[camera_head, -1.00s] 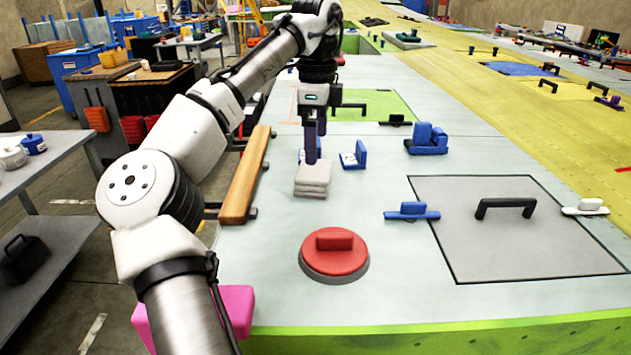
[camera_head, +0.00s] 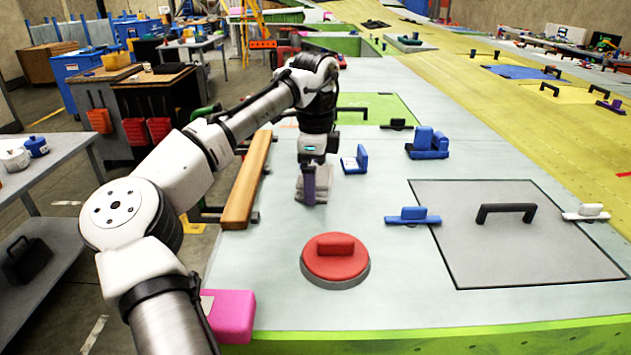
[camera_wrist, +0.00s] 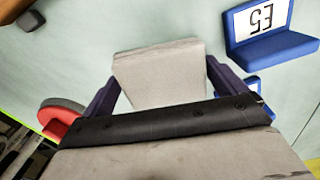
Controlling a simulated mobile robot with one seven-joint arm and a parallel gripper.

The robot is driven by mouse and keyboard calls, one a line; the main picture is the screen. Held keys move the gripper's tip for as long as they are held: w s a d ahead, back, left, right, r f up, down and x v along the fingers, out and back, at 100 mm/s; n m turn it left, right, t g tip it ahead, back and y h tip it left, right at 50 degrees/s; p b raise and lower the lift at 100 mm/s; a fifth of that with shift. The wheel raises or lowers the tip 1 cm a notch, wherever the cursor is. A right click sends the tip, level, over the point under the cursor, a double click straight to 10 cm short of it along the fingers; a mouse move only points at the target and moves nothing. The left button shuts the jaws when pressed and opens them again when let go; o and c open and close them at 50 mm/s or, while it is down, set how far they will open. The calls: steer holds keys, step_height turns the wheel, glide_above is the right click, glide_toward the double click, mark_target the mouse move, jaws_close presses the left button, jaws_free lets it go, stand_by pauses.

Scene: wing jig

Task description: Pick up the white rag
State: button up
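The white rag, a folded pale grey-white stack (camera_head: 299,188), lies on the light worktop right of the wooden bar. My gripper (camera_head: 309,197) is lowered over it, and a dark finger hides part of it in the head view. In the wrist view the rag (camera_wrist: 160,75) sits between my two dark purple fingers, one on each side. The fingers stand wide apart and look open, with small gaps to the rag's sides. Whether either finger touches the rag lower down is hidden.
A blue block marked E5 (camera_wrist: 270,38) stands close beside the rag; it also shows in the head view (camera_head: 356,160). A red round lid (camera_head: 335,262) sits nearer. A wooden bar (camera_head: 247,185) runs along the left edge. A grey panel (camera_head: 520,245) lies right.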

steer(key=c, duration=0.5)
steer(key=shift+r, duration=0.1)
steer(key=shift+c, duration=0.2)
step_height(320, 180, up, 20)
steer(key=p, duration=0.4)
steer(key=o, duration=0.4)
steer(key=c, duration=0.3)
steer(key=shift+f, duration=0.2)
